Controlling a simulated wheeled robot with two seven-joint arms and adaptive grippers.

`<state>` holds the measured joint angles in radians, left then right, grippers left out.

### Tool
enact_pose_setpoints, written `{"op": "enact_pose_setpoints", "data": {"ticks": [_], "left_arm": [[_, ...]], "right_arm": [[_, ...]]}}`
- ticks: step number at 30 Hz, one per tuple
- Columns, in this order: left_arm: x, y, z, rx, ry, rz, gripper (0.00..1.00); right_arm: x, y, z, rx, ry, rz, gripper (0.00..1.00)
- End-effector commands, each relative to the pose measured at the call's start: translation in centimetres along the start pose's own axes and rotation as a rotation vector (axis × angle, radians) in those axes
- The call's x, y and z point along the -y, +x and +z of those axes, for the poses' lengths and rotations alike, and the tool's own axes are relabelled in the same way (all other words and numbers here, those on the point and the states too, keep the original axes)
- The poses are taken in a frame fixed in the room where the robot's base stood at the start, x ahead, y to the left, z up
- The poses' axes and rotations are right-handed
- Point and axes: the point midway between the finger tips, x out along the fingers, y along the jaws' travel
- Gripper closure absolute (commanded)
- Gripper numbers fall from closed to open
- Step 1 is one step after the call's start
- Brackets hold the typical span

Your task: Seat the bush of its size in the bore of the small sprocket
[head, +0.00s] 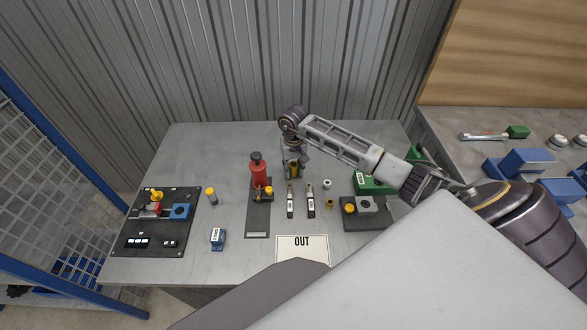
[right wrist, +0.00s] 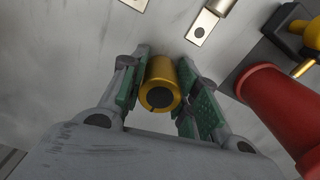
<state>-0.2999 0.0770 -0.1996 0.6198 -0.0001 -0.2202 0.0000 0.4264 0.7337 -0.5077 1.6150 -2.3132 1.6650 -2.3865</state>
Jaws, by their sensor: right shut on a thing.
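My right gripper (head: 293,173) is over the back middle of the grey table, its arm coming in from the right. In the right wrist view, its two green-padded fingers (right wrist: 158,92) are shut on the sides of a gold bush (right wrist: 165,75) with a dark round centre. Smaller ring-like pieces stand to its right in the head view, a white one (head: 327,184) and a brassy one (head: 329,203). I cannot make out the small sprocket for certain. My left gripper is not in view.
Two slim metal-and-black pieces (head: 300,201) lie in front.

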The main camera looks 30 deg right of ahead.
Motion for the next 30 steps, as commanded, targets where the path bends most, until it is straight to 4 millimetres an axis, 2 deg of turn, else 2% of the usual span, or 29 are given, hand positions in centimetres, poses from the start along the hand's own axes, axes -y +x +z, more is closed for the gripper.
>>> {"op": "enact_pose_setpoints", "data": {"ticks": [1,2,6,23,30], "left_arm": [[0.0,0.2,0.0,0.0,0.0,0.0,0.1],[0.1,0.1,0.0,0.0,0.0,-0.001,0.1],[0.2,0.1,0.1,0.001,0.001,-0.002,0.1],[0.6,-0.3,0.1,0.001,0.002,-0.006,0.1],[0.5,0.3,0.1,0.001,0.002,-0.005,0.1]], "right_arm": [[0.0,0.1,0.0,-0.001,0.0,0.0,0.99],[0.0,0.1,0.0,0.0,0.0,0.0,0.67],[0.0,0.1,0.0,0.0,0.0,0.0,0.49],[0.0,-0.3,0.0,0.0,0.0,0.001,0.48],[-0.1,-2.7,-0.1,-0.004,-0.002,0.002,0.48]]}}
